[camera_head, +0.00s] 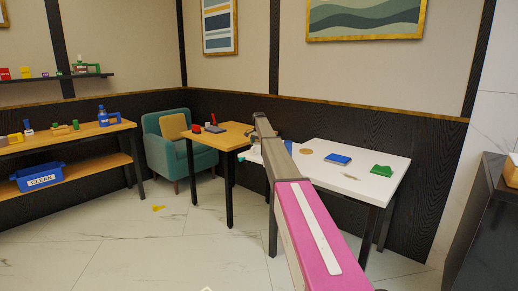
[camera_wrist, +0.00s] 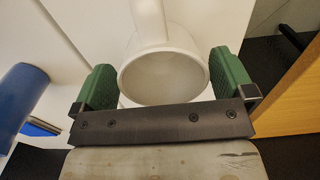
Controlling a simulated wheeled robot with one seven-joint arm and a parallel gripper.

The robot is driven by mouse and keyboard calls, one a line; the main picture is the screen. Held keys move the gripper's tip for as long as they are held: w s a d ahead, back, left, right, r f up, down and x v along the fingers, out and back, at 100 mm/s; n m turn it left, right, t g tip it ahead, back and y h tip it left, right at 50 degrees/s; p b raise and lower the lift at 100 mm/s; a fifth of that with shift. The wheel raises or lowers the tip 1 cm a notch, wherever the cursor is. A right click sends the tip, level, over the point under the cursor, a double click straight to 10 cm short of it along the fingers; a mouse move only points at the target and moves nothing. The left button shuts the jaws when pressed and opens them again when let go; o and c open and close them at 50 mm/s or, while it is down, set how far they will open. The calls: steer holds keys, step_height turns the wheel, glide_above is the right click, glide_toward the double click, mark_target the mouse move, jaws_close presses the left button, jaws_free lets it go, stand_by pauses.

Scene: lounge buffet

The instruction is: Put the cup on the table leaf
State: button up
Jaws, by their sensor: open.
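A white cup (camera_wrist: 163,75) fills the middle of the wrist view, its round mouth facing the camera and a white bar, likely its handle, rising above it. My gripper (camera_wrist: 166,85) is open, with one green finger on each side of the cup. I cannot tell whether the fingers touch it. In the head view my arm hides most of the gripper and cup. A white table top (camera_head: 375,167) and a wooden table top (camera_head: 222,136) meet near the gripper; which one counts as the table leaf is not clear.
The white top carries a blue cylinder (camera_head: 288,146), a round tan disc (camera_head: 306,151), a blue book-like block (camera_head: 338,159) and a green item (camera_head: 381,171). Red and dark items (camera_head: 214,129) lie on the wooden top. A teal armchair (camera_head: 175,150) stands behind left.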

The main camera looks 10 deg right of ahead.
mark_target(259, 144)
step_height(259, 144, up, 10)
steer(key=shift+r, duration=0.15)
steer(key=shift+s, duration=0.1)
stand_by(0.3)
